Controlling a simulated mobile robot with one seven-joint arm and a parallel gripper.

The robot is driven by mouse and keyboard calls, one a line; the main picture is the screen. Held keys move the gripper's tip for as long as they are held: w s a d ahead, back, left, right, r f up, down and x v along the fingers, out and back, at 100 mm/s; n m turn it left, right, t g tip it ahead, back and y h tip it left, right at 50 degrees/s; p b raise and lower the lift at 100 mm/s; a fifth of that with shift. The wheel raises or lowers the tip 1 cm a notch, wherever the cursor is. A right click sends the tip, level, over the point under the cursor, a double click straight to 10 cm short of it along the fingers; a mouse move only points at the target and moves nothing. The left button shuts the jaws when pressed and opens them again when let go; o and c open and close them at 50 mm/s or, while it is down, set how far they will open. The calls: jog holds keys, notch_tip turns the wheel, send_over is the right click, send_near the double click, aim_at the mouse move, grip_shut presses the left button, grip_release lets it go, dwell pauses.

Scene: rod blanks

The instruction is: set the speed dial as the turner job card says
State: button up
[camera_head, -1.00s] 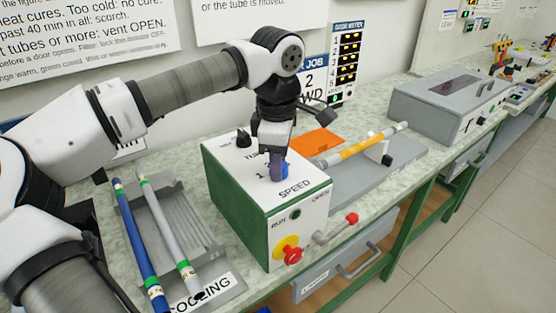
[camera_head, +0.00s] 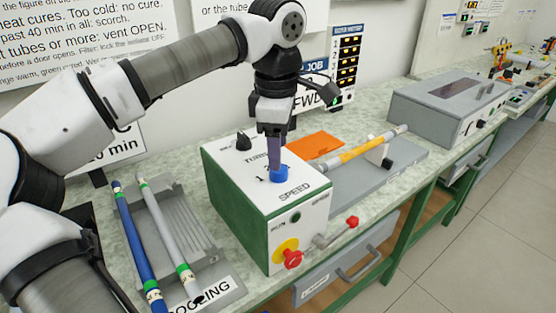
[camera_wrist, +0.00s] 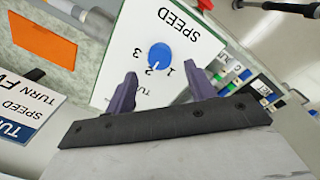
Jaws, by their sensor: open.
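The blue speed dial (camera_head: 279,173) sits on the white top of the green turner box (camera_head: 235,190), by the word SPEED. In the wrist view the dial (camera_wrist: 160,57) has 1, 2 and 3 around it. A pale mark shows on its side toward the 2, but it is too small to read surely. My gripper (camera_head: 275,158) points down above the dial. In the wrist view my gripper (camera_wrist: 161,84) is open, its purple fingers apart with nothing between them. The job card (camera_head: 309,100) behind shows JOB and FWD; my gripper hides part of it.
A black knob (camera_head: 243,140) stands at the box top's back corner. A red emergency button (camera_head: 291,259) and a red-tipped lever (camera_head: 351,222) are on its front side. A cooling rack (camera_head: 190,235) with rods is left. A banded rod (camera_head: 360,149) and grey oven (camera_head: 450,105) are right.

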notch_tip(320, 180, up, 9)
jog(key=shift+s, duration=0.3)
